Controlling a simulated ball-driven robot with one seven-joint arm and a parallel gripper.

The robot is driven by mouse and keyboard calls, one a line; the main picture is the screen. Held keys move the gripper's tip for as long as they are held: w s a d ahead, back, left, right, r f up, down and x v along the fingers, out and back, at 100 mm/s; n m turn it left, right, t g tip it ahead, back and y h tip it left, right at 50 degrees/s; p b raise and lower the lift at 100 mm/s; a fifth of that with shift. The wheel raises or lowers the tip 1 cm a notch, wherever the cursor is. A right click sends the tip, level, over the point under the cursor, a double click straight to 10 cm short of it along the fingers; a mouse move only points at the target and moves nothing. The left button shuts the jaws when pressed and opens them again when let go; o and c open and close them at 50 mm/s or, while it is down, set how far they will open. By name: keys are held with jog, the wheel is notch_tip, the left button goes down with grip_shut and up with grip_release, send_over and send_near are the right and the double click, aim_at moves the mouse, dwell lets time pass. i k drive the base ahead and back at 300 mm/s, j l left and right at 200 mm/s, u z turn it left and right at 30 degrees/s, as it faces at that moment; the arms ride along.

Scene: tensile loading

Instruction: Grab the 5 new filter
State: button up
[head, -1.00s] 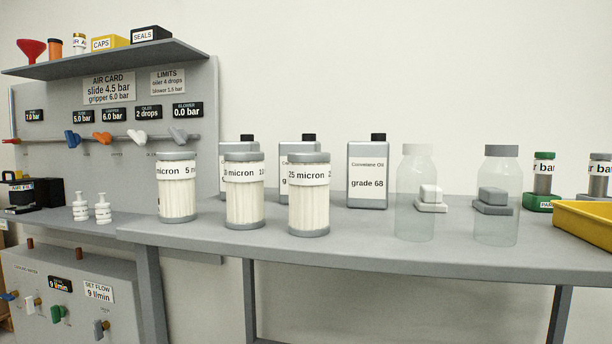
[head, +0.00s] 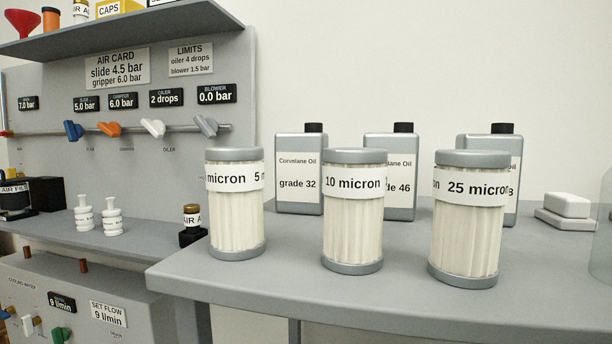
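Three pleated filter cartridges with grey end caps stand upright in a row on the grey bench (head: 400,306). The leftmost filter (head: 236,222) has a label reading "micron" with a "5" at its right edge. The middle filter (head: 353,230) reads "10 micron". The right filter (head: 467,235) reads "25 micron". All three stand apart from each other. My gripper is not in view.
Oil containers, grade 32 (head: 299,195), grade 46 (head: 400,205) and one partly hidden (head: 511,180), stand behind the filters. White blocks (head: 566,206) lie at right. A panel (head: 120,185) with coloured levers and a shelf (head: 150,38) is at left.

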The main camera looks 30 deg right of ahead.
aim_at(235, 176)
jog(key=i+j+z, duration=0.1)
jog(key=j+z, duration=0.15)
jog(key=j, duration=0.4)
jog(key=j+z, duration=0.25)
jog(key=j, duration=0.45)
